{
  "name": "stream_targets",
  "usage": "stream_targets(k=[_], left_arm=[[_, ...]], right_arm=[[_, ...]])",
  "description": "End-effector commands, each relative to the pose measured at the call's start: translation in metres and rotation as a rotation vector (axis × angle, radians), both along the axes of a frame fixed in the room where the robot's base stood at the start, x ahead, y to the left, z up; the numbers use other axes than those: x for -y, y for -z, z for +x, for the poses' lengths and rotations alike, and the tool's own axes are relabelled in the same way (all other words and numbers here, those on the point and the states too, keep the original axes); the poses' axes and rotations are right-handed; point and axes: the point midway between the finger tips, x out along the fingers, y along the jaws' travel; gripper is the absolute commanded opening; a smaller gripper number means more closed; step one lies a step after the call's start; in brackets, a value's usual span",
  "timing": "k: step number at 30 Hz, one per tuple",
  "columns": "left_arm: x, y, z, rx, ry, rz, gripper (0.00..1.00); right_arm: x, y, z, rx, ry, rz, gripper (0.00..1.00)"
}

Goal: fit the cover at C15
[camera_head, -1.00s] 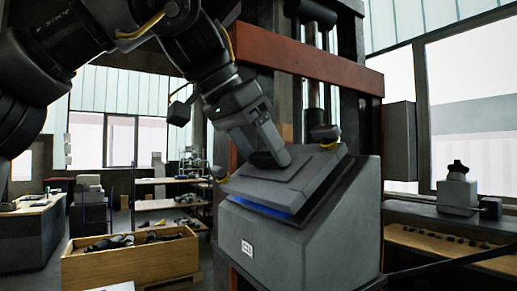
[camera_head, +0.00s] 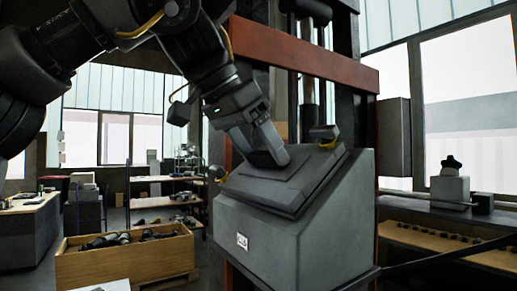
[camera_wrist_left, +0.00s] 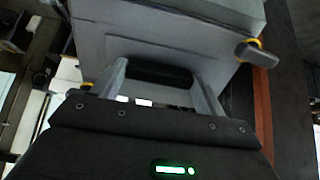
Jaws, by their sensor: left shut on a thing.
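The grey cover (camera_head: 290,188) lies on the sloped top of a grey housing (camera_head: 290,240) that carries a small white label (camera_head: 242,241); no gap shows between them in the head view. My left gripper (camera_head: 268,160) is over the cover's upper left part, shut on its dark handle. In the left wrist view the two fingers stand on either side of the handle (camera_wrist_left: 158,74), with the cover (camera_wrist_left: 150,25) beyond. Yellow-marked latches sit at the cover's edges, one at the top (camera_head: 324,134) and one at the left (camera_head: 219,174). My right gripper is not in view.
A red-framed press (camera_head: 300,50) stands directly behind the housing. A wooden crate (camera_head: 125,262) of dark parts is at lower left, with shelves (camera_head: 165,200) behind it. A bench (camera_head: 450,238) with parts runs along the right.

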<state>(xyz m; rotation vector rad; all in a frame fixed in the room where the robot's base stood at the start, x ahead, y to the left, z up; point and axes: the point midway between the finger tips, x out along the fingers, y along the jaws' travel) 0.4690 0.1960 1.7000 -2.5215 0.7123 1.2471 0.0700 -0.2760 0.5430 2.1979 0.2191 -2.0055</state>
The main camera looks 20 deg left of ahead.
Motion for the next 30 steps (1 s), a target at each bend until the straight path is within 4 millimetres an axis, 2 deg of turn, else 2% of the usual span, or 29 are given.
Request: stream_targets(k=[13, 14, 19, 26, 30], left_arm=[[0.0001, -0.0009, -0.0002, 0.002, 0.001, -0.001, 0.36], [0.0001, -0.0009, -0.0002, 0.002, 0.001, -0.001, 0.74], [0.0001, -0.0007, -0.0002, 0.001, 0.001, 0.000, 0.96], [-0.0002, 0.0007, 0.0000, -0.002, -0.001, 0.001, 0.98], [0.0007, -0.0049, 0.0001, -0.001, 0.004, 0.000, 0.98]], right_arm=[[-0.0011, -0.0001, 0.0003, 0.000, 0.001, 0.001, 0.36], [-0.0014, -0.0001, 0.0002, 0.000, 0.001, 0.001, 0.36], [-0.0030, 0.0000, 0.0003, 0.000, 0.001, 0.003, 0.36], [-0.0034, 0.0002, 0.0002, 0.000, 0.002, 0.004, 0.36], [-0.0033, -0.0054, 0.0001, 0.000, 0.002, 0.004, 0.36]])
